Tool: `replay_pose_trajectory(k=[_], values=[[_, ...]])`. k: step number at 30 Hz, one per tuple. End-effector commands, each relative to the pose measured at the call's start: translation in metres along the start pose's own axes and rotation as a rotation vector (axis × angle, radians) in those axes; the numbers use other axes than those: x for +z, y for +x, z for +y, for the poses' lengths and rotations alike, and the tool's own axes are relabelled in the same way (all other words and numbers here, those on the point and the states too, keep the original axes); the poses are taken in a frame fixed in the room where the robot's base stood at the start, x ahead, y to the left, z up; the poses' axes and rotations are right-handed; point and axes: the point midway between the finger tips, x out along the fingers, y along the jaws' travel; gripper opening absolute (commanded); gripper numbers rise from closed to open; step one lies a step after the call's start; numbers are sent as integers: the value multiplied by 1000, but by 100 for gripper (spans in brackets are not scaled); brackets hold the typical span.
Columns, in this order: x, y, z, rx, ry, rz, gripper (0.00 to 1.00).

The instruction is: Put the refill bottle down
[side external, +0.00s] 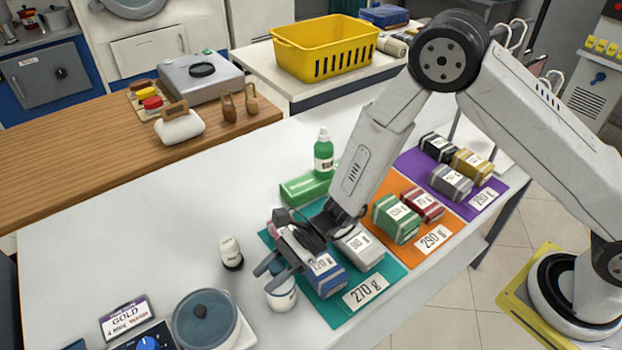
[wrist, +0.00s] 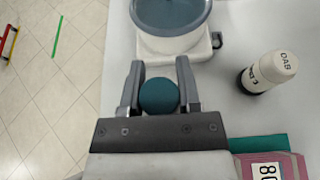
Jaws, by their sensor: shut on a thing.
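My gripper (side external: 270,270) is shut on the refill bottle (side external: 281,297), a small white container beside the front left edge of the teal mat (side external: 341,318). In the wrist view its round teal top (wrist: 159,96) sits between the two fingers (wrist: 159,88). The bottle looks upright and low over the white counter (side external: 150,250). I cannot tell whether its base touches the counter. My fingers hide part of its upper side in the side view.
A white bottle with a dark base (side external: 231,252) stands close by on the left. A scale with a blue-grey pan (side external: 205,318) is at the front left. Weight-labelled packs, including a blue one (side external: 325,275), lie on coloured mats. The left part of the counter is clear.

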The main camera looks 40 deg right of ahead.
Motion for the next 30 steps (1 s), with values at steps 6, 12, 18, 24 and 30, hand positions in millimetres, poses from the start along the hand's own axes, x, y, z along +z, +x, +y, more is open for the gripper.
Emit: replay_pose_trajectory(k=[6, 12, 18, 24, 30], values=[[-1, 0, 0, -1, -2, -2, 0], [-3, 1, 0, 0, -1, -2, 0], [-4, 2, 0, 0, -1, 0, 78], [-4, 2, 0, 0, -1, 0, 78], [-2, 1, 0, 0, -1, 0, 78]])
